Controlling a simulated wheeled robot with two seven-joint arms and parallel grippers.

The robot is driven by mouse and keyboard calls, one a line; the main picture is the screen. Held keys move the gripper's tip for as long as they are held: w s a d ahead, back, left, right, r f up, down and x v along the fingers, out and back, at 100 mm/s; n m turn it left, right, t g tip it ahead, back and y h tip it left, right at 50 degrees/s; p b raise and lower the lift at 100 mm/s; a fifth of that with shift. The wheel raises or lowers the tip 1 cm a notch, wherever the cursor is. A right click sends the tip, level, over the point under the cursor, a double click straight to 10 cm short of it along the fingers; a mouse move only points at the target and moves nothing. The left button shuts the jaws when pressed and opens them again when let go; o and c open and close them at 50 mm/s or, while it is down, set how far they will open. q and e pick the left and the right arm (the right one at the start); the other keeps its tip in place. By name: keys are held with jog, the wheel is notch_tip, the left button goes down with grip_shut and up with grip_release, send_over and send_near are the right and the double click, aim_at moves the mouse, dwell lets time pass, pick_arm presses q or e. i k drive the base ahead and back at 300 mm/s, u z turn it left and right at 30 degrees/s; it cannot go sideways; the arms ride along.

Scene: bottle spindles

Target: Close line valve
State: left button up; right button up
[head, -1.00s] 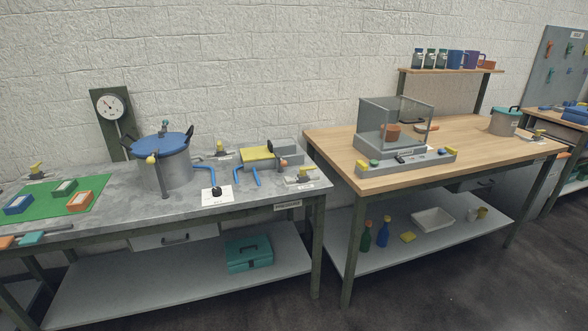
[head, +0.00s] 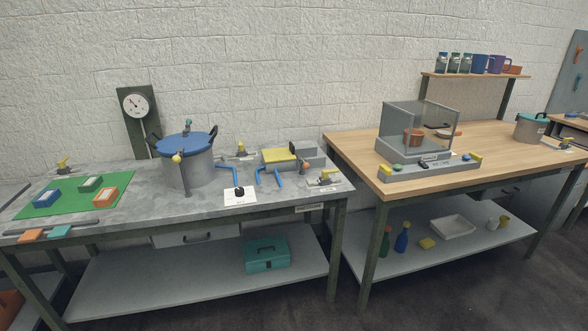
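A grey pot with a blue lid (head: 187,145) stands on the grey metal bench, with a yellow-knobbed fitting (head: 178,158) at its front. To its right are blue pipe pieces (head: 279,178) and a small fitting with a reddish-brown top (head: 305,168). Small yellow-handled fittings stand behind the pipes (head: 240,148) and at the bench's right end (head: 326,176). I cannot tell which of these is the line valve or how its handle is set. Neither of my grippers is in view.
A white card with a black knob (head: 239,193) lies at the bench's front. A gauge (head: 136,105) stands behind the pot. A green mat (head: 68,205) with several small boxes is at left. A wooden table (head: 355,150) stands to the right across a narrow gap.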

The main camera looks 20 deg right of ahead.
aim_at(325, 172)
jog(key=u, duration=0.05)
jog(key=i, duration=0.95)
jog(key=z, duration=0.05)
